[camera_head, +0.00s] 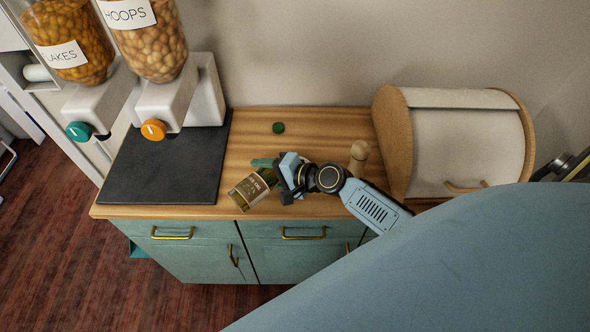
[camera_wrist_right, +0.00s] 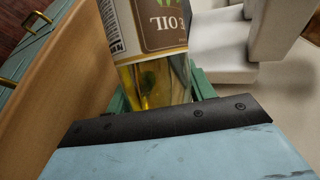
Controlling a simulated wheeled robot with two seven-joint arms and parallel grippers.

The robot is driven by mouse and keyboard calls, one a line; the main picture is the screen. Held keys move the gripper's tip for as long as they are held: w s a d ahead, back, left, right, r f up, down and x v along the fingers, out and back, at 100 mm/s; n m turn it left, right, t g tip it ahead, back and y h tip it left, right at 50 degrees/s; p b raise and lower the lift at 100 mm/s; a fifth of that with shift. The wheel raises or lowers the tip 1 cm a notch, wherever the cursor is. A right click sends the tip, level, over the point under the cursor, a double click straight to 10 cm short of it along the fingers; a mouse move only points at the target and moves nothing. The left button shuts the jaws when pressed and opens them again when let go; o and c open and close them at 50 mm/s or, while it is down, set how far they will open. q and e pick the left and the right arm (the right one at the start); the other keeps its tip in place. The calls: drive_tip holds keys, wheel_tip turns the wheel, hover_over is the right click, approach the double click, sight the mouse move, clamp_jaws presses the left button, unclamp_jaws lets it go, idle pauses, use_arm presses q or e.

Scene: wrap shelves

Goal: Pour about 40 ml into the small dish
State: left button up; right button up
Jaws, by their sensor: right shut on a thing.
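My right gripper (camera_head: 268,172) is shut on an oil bottle (camera_head: 247,192), which also shows in the right wrist view (camera_wrist_right: 148,55). The bottle has a brown label and yellowish oil inside. It is tilted well over above the front of the wooden counter, its far end toward the lower left. I cannot make out its mouth or any stream. A small dark green round thing (camera_head: 278,128) lies on the counter behind the gripper; I cannot tell whether it is a cap or a dish. I see no other dish. My left gripper is not in view.
Two cereal dispensers (camera_head: 185,98) stand at the left on a dark mat (camera_head: 165,170). A wooden pepper-mill-like thing (camera_head: 358,152) stands close to my right arm. A bread bin (camera_head: 390,135) is at the right.

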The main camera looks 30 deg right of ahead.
drive_tip(key=shift+r, duration=0.15)
drive_tip(key=shift+a, duration=0.1)
idle(0.5)
idle(1.7)
drive_tip(key=r+n+h+p, duration=0.1)
drive_tip(key=n+h+p, duration=0.1)
drive_tip(key=p, duration=0.4)
drive_tip(key=shift+p, duration=0.4)
drive_tip(key=shift+f, duration=0.3)
drive_tip(key=shift+r, duration=0.1)
